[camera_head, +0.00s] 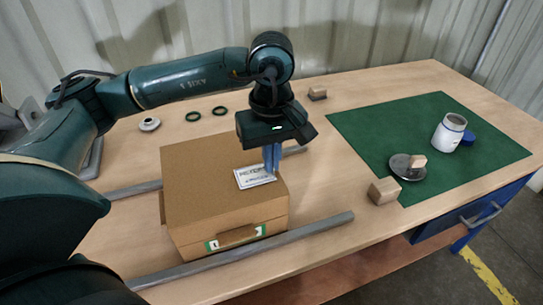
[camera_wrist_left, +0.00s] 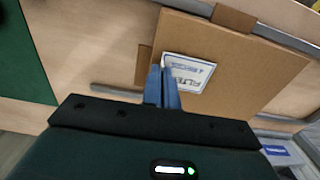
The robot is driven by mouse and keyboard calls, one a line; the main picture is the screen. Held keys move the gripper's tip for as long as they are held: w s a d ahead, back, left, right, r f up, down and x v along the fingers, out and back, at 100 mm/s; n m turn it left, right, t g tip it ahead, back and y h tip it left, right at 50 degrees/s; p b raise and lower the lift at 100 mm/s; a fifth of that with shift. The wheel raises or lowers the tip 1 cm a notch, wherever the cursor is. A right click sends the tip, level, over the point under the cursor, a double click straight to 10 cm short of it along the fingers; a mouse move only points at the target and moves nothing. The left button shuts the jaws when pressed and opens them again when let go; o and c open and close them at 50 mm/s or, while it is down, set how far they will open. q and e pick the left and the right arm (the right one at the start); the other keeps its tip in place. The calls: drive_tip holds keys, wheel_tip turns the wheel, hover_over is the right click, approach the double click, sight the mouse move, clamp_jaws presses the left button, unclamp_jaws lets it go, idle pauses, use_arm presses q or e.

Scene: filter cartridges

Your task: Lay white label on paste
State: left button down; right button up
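The white label (camera_head: 255,177), with dark print and a blue border, is at the top face of the cardboard box (camera_head: 205,185), near its right edge. It also shows in the left wrist view (camera_wrist_left: 190,73). My left gripper (camera_head: 271,170) points down with its blue fingers close together at the label's edge. In the left wrist view the fingers (camera_wrist_left: 162,70) look shut on that edge. The label looks nearly flat against the cardboard; I cannot tell whether it touches all over. No paste shows; anything under the label is hidden. My right gripper is not in view.
Grey rails (camera_head: 250,247) flank the box. Wooden blocks (camera_head: 384,190) and dark rings (camera_head: 193,116) lie around the box.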

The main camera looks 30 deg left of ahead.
use_arm(q)
drive_tip(key=shift+f, duration=0.3)
drive_tip(key=c, duration=1.7)
unclamp_jaws()
drive_tip(key=shift+r, duration=0.15)
wheel_tip(320, 180, up, 12)
drive_tip(key=shift+r, duration=0.2)
drive_tip(key=shift+s+f, duration=0.1)
